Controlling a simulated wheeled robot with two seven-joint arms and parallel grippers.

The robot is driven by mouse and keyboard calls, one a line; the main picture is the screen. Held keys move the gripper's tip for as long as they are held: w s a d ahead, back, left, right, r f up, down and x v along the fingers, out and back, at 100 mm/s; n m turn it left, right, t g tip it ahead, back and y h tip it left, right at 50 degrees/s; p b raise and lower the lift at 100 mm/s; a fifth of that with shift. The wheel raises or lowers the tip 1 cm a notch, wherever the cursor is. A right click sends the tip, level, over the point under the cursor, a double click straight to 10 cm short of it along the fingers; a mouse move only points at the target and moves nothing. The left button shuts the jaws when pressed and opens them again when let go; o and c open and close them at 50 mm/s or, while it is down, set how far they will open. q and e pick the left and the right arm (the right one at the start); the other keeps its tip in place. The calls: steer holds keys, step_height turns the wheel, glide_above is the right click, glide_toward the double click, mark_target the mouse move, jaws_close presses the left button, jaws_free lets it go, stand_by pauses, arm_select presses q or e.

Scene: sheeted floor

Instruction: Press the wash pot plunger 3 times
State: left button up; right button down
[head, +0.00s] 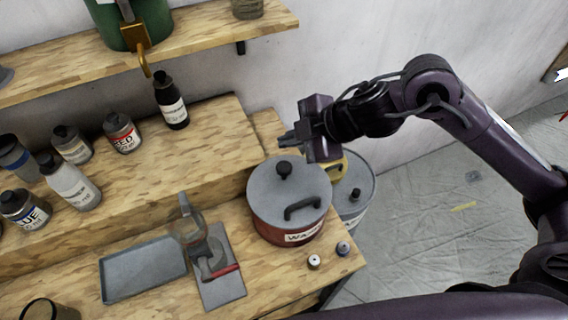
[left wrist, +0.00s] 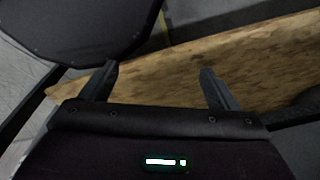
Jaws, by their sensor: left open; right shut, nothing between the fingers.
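The wash pot (head: 264,222) is a red pot with a grey lid, standing at the right end of the wooden bench. Its lid carries a black plunger knob (head: 283,169) at the back and a black curved handle at the front. My right gripper (head: 286,139) is shut and empty. In the head view it appears just above the knob, apart from it; the height between them is hard to judge. My left gripper (left wrist: 160,85) shows only in the left wrist view, open and empty, with wooden board beyond its fingers.
A lidded drum (head: 356,190) stands right of the pot, with something yellow behind. Two small spools (head: 314,262) lie before the pot. A grey tray (head: 143,268) and a plate with a red-handled device (head: 222,270) are to the left. Several bottles (head: 122,132) line the raised shelf.

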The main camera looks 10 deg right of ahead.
mark_target(289, 167)
stand_by(0.8)
steer(key=shift+r, duration=1.95)
steer(key=shift+f, duration=0.1)
step_height(289, 167, down, 8)
steer(key=b, duration=0.8)
steer(key=shift+f+b, duration=0.35)
steer(key=shift+b, duration=0.05)
steer(key=shift+f, duration=0.4)
